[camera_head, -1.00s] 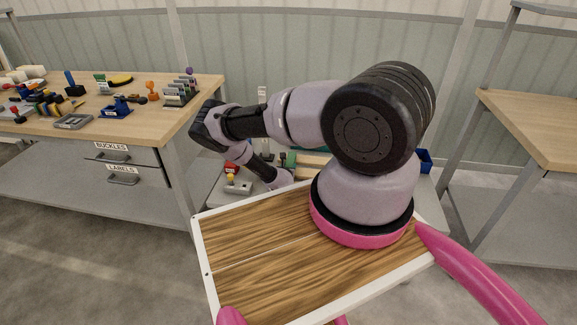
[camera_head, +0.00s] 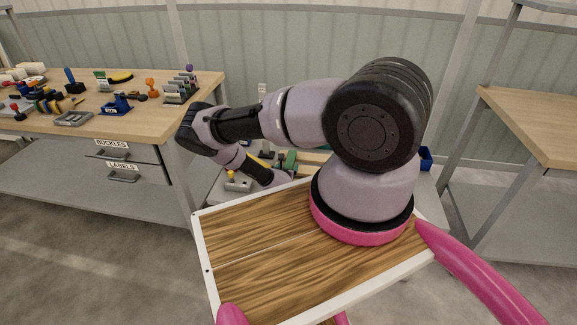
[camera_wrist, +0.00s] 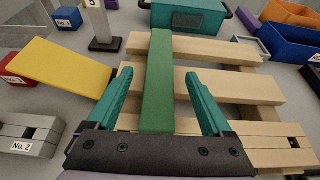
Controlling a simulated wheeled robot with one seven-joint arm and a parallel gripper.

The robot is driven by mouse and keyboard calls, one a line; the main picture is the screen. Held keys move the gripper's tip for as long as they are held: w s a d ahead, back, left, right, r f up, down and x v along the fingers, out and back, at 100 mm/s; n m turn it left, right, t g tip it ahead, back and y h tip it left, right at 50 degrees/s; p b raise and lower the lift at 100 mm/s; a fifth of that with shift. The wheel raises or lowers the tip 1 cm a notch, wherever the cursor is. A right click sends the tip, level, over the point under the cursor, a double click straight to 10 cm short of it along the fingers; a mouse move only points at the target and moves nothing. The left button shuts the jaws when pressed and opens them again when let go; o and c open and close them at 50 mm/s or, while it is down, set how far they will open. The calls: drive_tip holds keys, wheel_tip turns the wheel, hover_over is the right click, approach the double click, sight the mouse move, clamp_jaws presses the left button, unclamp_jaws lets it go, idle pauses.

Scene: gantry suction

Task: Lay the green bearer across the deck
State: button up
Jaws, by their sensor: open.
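In the wrist view the green bearer (camera_wrist: 159,85) lies lengthwise away from me, over the pale wooden slats of the deck (camera_wrist: 228,86) and crosswise to them. My gripper (camera_wrist: 158,74) is open, with one teal finger on each side of the bearer and a visible gap on both sides. The bearer's near end stops just before the gripper's dark body. Whether its underside touches every slat cannot be told. In the head view my arm hides the gripper, and the pale deck (camera_head: 315,157) shows only partly behind it.
A yellow board (camera_wrist: 62,68) lies left of the deck, near a grey block marked No. 2 (camera_wrist: 25,134). A teal box (camera_wrist: 188,18) and a post (camera_wrist: 101,28) stand beyond. A workbench (camera_head: 150,122) with tools stands left.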

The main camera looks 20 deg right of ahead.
drive_tip(key=v, duration=0.7)
drive_tip(key=shift+w, duration=0.15)
